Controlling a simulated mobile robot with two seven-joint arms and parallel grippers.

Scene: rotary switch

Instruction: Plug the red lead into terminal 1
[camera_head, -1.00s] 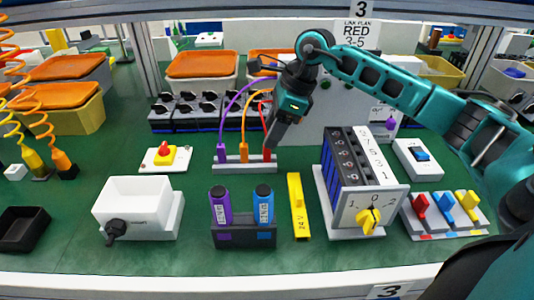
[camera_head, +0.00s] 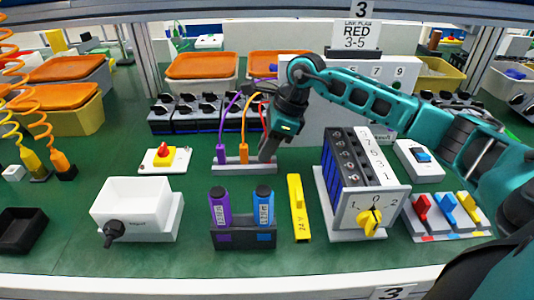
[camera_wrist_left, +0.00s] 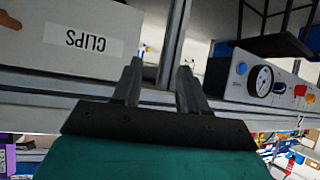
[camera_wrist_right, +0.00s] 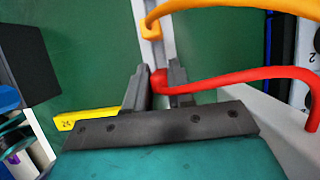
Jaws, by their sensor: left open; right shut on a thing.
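The red lead (camera_wrist_right: 235,82) shows in the right wrist view, its red plug between my right fingers. In the head view my right gripper (camera_head: 267,155) is shut on it at the right end of the grey lead holder (camera_head: 230,169), hiding the plug. I cannot tell whether the plug is still seated. The terminal block (camera_head: 348,165) stands to the right, with a row of sockets and labels 7, 5, 3, 1; the 1 label (camera_head: 383,173) is nearest the front dial. My left gripper (camera_wrist_left: 155,85) is open and empty in the left wrist view.
A purple lead (camera_head: 222,152) and an orange lead (camera_head: 244,152) stand upright in the same holder, left of my gripper. A white panel (camera_head: 315,125) rises behind. Green bench is clear between holder and block.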

